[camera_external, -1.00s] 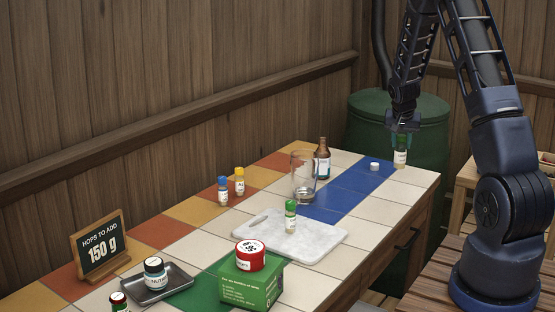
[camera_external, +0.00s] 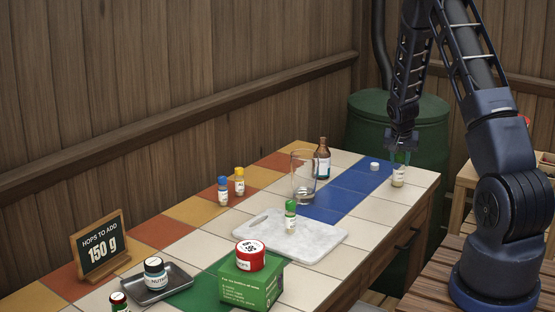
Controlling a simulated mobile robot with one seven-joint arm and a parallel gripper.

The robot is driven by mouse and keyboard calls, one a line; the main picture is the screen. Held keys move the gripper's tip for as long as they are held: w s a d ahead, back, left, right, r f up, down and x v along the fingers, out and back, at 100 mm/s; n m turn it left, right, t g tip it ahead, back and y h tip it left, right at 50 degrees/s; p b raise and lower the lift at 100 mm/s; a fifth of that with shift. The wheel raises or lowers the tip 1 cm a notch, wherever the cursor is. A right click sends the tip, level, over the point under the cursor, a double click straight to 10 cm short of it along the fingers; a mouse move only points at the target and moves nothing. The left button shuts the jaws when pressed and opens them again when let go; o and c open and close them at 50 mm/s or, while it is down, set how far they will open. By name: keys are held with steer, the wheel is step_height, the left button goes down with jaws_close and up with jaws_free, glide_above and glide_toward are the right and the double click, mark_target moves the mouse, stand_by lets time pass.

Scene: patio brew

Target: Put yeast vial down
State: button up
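The yeast vial (camera_external: 398,177), small with a pale label and a yellowish lower part, is upright at the far right end of the tiled table. Its base appears to be at or just above the white tiles; I cannot tell whether it touches. My gripper (camera_external: 401,155) points straight down, with its fingers around the top of the vial, and appears shut on it. The fingers hide the vial's top. A small white cap (camera_external: 375,166) lies on the blue tiles just left of the vial.
A brown bottle (camera_external: 322,160) and a clear glass (camera_external: 303,178) stand to the left. A green-capped vial (camera_external: 291,216) stands on a marble board (camera_external: 325,237). Blue-capped (camera_external: 223,191) and yellow-capped (camera_external: 239,182) vials stand farther left. A green barrel (camera_external: 430,130) is behind. The right table edge is close.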

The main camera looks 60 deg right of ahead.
steer(key=o, duration=0.4)
steer(key=shift+o, duration=0.2)
steer(key=v, duration=1.2)
steer(key=shift+r, duration=0.2)
steer(key=a+r+n+t+y, duration=0.1)
steer(key=a+r+n, duration=0.1)
steer(key=a+r, duration=0.65)
steer(key=a+r+n+t, duration=0.15)
steer(key=a+r, duration=0.35)
steer(key=a, duration=0.6)
steer(key=a+r+n+y, duration=0.1)
steer(key=a+r+n, duration=0.2)
steer(key=a+r, duration=0.5)
steer(key=s+a+r+n+y, duration=0.1)
steer(key=s+a+n, duration=0.3)
steer(key=s+a, duration=0.6)
steer(key=s+a+r+n+y, duration=0.1)
steer(key=s+a+r+n, duration=0.2)
steer(key=s+a, duration=0.7)
steer(key=a+n+t, duration=0.1)
steer(key=a, duration=0.4)
steer(key=shift+s+r, duration=0.1)
